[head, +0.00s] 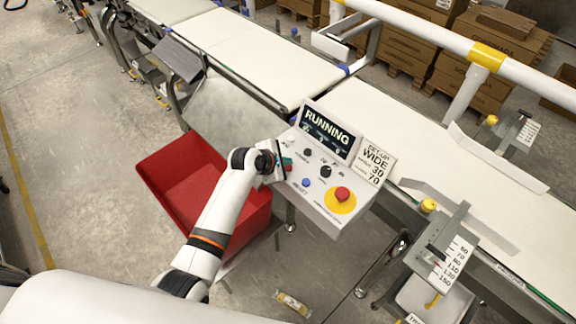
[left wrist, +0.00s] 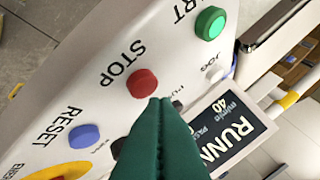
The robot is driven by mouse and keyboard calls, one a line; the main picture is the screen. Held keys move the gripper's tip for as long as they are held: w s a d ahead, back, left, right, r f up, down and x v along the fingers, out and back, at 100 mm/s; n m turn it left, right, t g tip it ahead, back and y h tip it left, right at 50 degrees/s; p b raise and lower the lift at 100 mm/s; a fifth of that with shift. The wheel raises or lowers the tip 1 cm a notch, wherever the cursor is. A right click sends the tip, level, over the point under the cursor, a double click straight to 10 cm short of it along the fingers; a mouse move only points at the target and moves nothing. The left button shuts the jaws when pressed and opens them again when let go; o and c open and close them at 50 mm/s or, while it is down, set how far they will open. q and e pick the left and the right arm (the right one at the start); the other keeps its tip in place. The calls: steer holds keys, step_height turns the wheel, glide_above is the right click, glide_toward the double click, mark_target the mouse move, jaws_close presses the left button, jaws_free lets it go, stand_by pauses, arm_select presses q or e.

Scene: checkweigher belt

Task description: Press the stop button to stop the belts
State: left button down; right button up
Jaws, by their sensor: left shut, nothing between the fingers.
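The control panel (head: 320,180) is a white sloped box with a display (head: 327,131) reading RUNNING. The red stop button (left wrist: 142,83), labelled STOP, sits between the green start button (left wrist: 210,22) and the blue reset button (left wrist: 84,135). My left gripper (head: 283,170) is at the panel's left side, shut and empty. In the left wrist view its green fingertips (left wrist: 160,101) appear right beside the stop button's lower right edge; I cannot tell whether they touch it. In the head view the gripper largely hides the stop button. My right gripper is not in view.
A large red emergency button (head: 342,194) on a yellow base is at the panel's front right. A set-up sign (head: 375,162) stands beside the display. A red bin (head: 165,169) stands below my left arm. White belts (head: 262,55) run behind the panel.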

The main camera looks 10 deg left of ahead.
arm_select(q)
steer(key=shift+f, duration=0.2)
stand_by(0.4)
steer(key=shift+f, duration=0.25)
steer(key=shift+f, duration=0.25)
stand_by(0.4)
steer(key=shift+r+p, duration=0.7)
steer(key=shift+p, duration=0.3)
step_height(320, 180, up, 4)
steer(key=p, duration=0.4)
steer(key=shift+f, duration=0.15)
step_height(320, 180, up, 2)
steer(key=shift+r+p, duration=0.15)
steer(key=shift+p, duration=0.6)
